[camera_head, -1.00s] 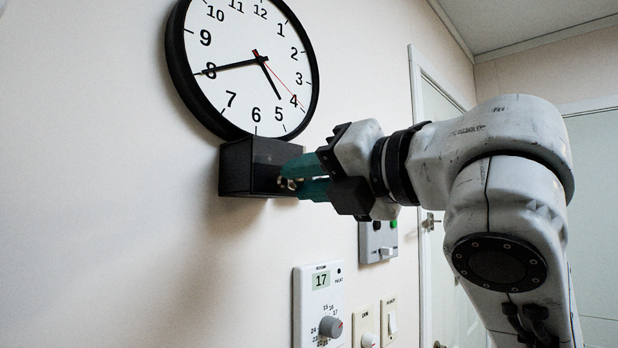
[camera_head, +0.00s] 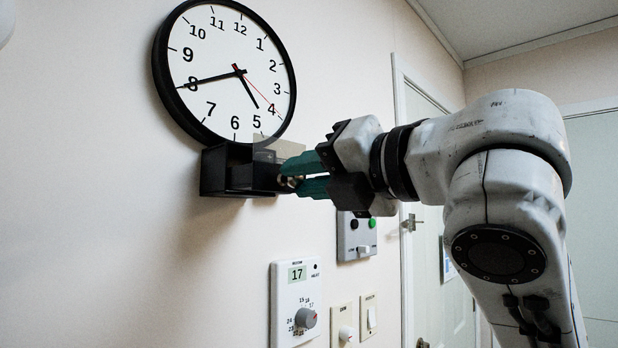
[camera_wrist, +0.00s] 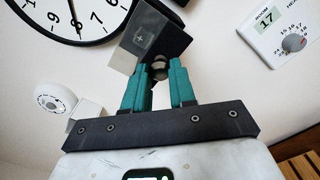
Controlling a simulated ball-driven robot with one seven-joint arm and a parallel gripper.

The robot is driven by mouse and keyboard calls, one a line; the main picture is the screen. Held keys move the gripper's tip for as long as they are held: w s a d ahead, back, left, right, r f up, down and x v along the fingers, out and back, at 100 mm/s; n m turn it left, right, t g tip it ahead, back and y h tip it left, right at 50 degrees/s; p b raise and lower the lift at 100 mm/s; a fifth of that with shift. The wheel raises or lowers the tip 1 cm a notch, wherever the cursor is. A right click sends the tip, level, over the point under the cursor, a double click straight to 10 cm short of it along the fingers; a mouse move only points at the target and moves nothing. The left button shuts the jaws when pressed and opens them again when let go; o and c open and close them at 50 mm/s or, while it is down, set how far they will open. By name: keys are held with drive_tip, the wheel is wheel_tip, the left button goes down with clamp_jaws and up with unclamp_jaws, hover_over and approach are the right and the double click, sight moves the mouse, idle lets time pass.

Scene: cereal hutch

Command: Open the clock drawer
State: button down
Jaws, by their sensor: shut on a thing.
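A round wall clock (camera_head: 262,72) with a black rim hangs on the wall. A black box (camera_head: 214,172) is fixed just below it. The drawer (camera_head: 254,178) stands partly out of the box, towards my gripper. Its grey, see-through-looking front (camera_head: 288,149) rises above the drawer; the wrist view shows this front (camera_wrist: 138,42) with a small plus mark. My gripper (camera_head: 296,180) has its teal fingers shut on the drawer's round knob (camera_wrist: 159,70). The fingers partly hide the knob, and the drawer's inside cannot be seen.
A thermostat (camera_head: 296,290) reading 17, a switch box (camera_head: 355,236) with a green button, and light switches (camera_head: 370,315) are on the wall below. A door (camera_head: 432,235) is at the right. A round white wall device (camera_wrist: 62,98) shows in the wrist view.

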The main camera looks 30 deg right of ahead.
drive_tip(key=c, duration=0.9)
unclamp_jaws()
drive_tip(key=shift+s, duration=0.1)
drive_tip(key=b+v, duration=0.2)
drive_tip(key=v, duration=0.8)
drive_tip(key=shift+s+d, duration=0.2)
drive_tip(key=shift+s, duration=0.15)
